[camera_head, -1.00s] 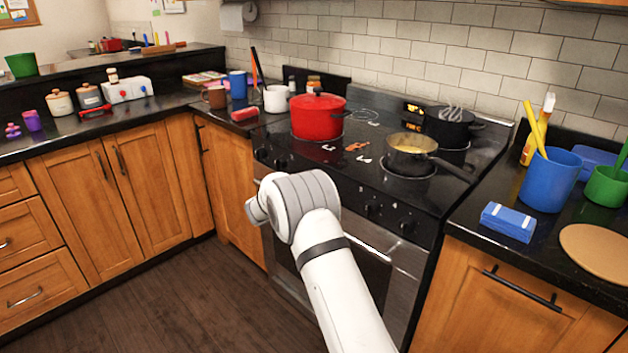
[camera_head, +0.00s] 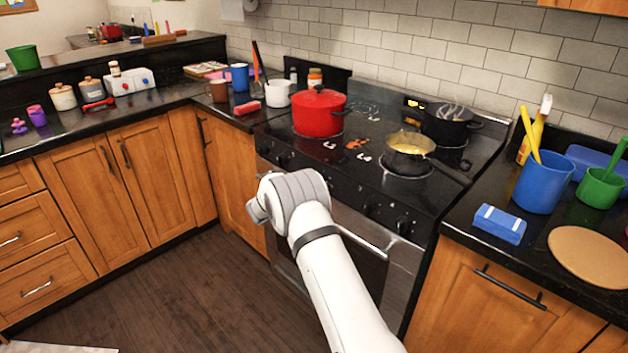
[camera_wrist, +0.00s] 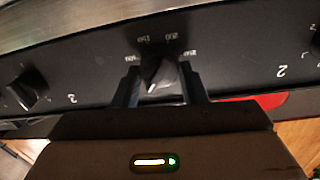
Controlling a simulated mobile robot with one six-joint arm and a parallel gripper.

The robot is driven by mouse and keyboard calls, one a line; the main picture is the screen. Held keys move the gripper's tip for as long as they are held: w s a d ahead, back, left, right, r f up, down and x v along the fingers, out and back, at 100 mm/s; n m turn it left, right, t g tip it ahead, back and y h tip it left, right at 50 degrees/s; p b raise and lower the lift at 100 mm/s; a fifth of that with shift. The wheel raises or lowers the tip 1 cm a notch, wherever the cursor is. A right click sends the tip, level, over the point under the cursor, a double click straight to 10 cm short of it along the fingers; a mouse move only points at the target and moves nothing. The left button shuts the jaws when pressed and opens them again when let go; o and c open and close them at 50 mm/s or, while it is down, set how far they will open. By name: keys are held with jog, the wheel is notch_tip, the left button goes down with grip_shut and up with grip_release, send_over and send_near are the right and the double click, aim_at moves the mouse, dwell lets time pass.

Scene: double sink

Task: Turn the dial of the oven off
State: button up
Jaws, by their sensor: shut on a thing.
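The oven dial (camera_wrist: 154,72) is a black knob with a pale pointer mark on the dark front panel, ringed by temperature numbers. The pointer slants toward the lower left in the wrist view. My gripper (camera_wrist: 160,68) has one finger on each side of the dial and is shut on it. In the head view the gripper and the oven dial are hidden behind my arm. The oven (camera_head: 345,247) is below the black cooktop.
Other knobs sit on the panel, one to the left (camera_wrist: 24,90) in the wrist view. A red pot (camera_head: 318,113), a pan (camera_head: 409,146) with yellow contents and a black pot (camera_head: 447,127) stand on the cooktop. The oven handle (camera_head: 368,237) crosses the door.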

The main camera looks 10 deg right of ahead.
jog(key=shift+d+f+n+h+p, duration=0.15)
jog(key=shift+n+p, duration=0.4)
jog(key=shift+n, duration=1.4)
jog(key=shift+f+n+h+p, duration=0.15)
jog(key=shift+n+p, duration=0.35)
jog(key=shift+n, duration=1.45)
jog(key=shift+o, duration=0.2)
jog(key=o, duration=0.9)
jog(key=shift+t, duration=0.3)
jog(key=shift+o, duration=0.3)
jog(key=shift+r, duration=0.1)
jog(key=v, duration=0.7)
jog(key=shift+s+a+b, duration=0.15)
jog(key=shift+a+b, duration=0.15)
jog(key=shift+a, duration=0.1)
